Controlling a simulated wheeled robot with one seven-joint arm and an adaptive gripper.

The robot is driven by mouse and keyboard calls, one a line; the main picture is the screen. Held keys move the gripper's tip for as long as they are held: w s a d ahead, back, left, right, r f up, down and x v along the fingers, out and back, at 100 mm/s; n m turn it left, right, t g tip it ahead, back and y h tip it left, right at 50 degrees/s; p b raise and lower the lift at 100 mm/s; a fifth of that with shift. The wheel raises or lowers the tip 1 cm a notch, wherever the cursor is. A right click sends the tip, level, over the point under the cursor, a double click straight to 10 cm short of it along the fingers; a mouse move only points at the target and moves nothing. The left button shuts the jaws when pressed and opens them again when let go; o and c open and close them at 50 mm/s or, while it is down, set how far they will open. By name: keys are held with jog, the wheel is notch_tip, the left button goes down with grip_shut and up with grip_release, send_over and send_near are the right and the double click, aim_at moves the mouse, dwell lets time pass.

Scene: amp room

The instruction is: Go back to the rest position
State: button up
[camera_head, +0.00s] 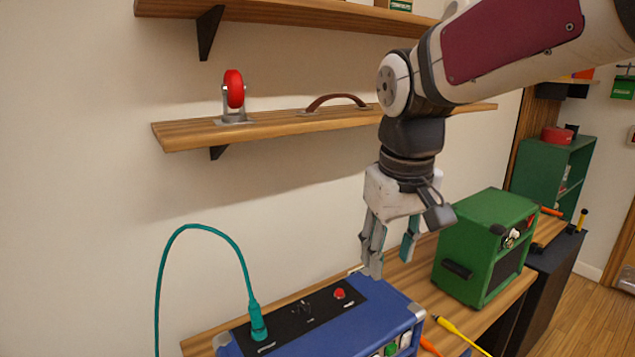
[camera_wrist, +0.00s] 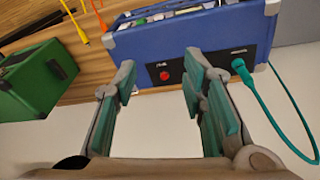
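My gripper (camera_head: 390,250) hangs pointing down above the back right part of a blue amp (camera_head: 372,312). In the wrist view my gripper (camera_wrist: 160,82) has its two teal-padded fingers spread apart with nothing between them. The blue amp (camera_wrist: 205,38) lies beyond the fingertips there, with a red button (camera_wrist: 164,76) visible between them. A teal cable plug (camera_head: 257,322) stands upright in the black panel on top of the amp, and its cable arcs up and down to the left. My gripper is apart from the plug.
A green amp (camera_head: 485,245) stands on the wooden bench to the right of my gripper. A yellow cable (camera_head: 462,335) lies in front. A wooden shelf (camera_head: 280,127) on the wall holds a red caster (camera_head: 234,90) and a handle (camera_head: 337,100), close to my arm.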

jog(key=s+d+f+m+t, duration=0.1)
jog(key=s+d, duration=0.3)
jog(key=s, duration=0.4)
jog(key=s+d+f+m+t, duration=0.1)
jog(key=s+d+m, duration=0.1)
jog(key=s+d, duration=0.3)
jog(key=s, duration=0.4)
jog(key=shift+f+m+t, duration=0.3)
jog(key=shift+f+m, duration=0.1)
